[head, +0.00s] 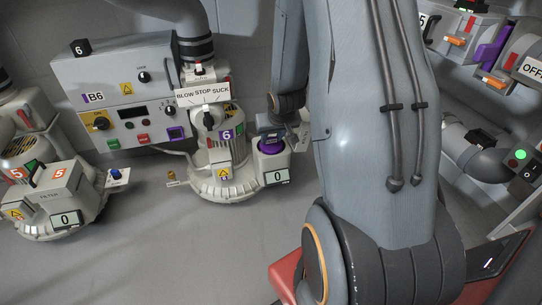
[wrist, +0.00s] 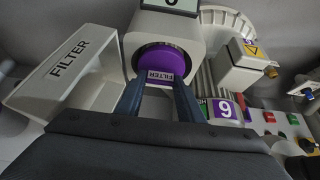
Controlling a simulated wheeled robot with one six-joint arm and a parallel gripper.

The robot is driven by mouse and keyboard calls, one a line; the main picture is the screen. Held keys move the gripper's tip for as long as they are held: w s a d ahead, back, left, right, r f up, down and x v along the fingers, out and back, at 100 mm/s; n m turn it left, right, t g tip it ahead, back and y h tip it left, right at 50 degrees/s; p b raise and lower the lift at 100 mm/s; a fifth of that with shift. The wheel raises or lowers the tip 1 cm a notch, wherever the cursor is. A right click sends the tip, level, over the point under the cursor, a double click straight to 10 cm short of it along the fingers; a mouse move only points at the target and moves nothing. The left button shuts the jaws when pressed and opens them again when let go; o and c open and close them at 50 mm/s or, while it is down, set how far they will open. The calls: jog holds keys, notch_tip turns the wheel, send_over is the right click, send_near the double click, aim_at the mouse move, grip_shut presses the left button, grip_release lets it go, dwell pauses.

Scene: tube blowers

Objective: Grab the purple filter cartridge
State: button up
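The purple filter cartridge (wrist: 165,61) sits in the round opening of a white housing (wrist: 134,42), with a pale FILTER label on its front. In the head view the cartridge (head: 271,146) shows as a purple disc on the right side of blower 6 (head: 219,150). My gripper (wrist: 160,88) is right in front of it. Its two fingers stand apart, one on each side of the label. Whether they touch the cartridge is unclear. In the head view my gripper (head: 275,133) is just above the purple disc, mostly hidden by its own body.
An open white cover marked FILTER (wrist: 69,58) stands just left of my gripper in the wrist view. A control panel B6 (head: 120,95) is behind blower 6. Blower 5 (head: 48,195) stands to the left. The grey floor in front (head: 190,245) is clear.

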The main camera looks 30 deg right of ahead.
jog(key=c, duration=0.7)
grip_shut()
jog(key=shift+r, duration=0.1)
